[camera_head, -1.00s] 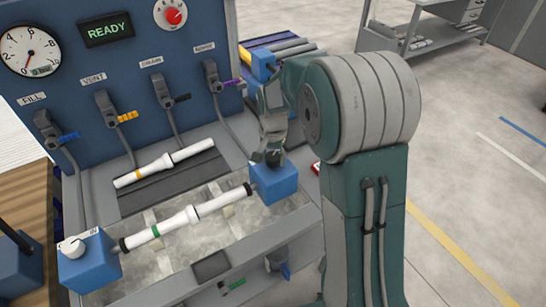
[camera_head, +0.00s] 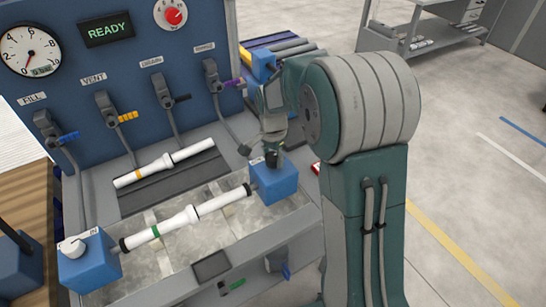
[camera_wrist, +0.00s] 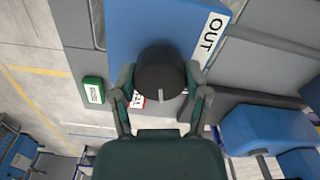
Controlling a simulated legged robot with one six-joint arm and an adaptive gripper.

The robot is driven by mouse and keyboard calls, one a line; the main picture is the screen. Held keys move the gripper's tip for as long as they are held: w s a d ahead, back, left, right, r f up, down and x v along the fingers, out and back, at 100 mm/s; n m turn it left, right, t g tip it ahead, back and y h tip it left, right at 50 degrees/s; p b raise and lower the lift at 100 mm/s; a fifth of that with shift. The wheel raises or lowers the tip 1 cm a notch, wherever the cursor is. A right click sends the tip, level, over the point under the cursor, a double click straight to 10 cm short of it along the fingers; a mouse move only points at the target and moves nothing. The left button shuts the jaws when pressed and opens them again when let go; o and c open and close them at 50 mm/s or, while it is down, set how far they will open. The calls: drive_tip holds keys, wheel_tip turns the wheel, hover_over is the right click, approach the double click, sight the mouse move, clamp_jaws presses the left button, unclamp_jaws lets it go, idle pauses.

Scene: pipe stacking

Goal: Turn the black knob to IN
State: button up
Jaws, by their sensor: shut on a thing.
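The black knob (camera_wrist: 160,72) is round, with a short white mark on the side facing my gripper. It sits on a blue block (camera_wrist: 133,22), which is also in the head view (camera_head: 275,184) at the right end of the trough. My gripper (camera_wrist: 161,80) has one finger on each side of the knob and is shut on it; in the head view my gripper (camera_head: 270,150) is above the block. A white OUT label (camera_wrist: 210,32) is right of the knob. Another label (camera_wrist: 138,101) with red marks is partly hidden by the left finger and knob.
A white pipe (camera_head: 190,217) with a green band lies between the right block and a left blue block (camera_head: 90,266) with a white knob (camera_head: 72,246). Another white pipe (camera_head: 165,165) lies behind. The panel display (camera_head: 108,30) reads READY. Several levers stand behind.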

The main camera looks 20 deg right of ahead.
sight(272, 156)
drive_tip(key=shift+f, duration=0.1)
drive_tip(key=o, duration=1.1)
drive_tip(key=shift+o, duration=0.2)
drive_tip(key=shift+a, duration=0.1)
wheel_tip(272, 156, up, 12)
drive_tip(key=s+r+n+t, duration=0.2)
drive_tip(key=s+n, duration=0.4)
drive_tip(key=s, duration=0.6)
drive_tip(key=s+r+n+t, duration=0.3)
drive_tip(key=s+n, duration=0.3)
drive_tip(key=s, duration=0.7)
drive_tip(key=shift+t, duration=0.3)
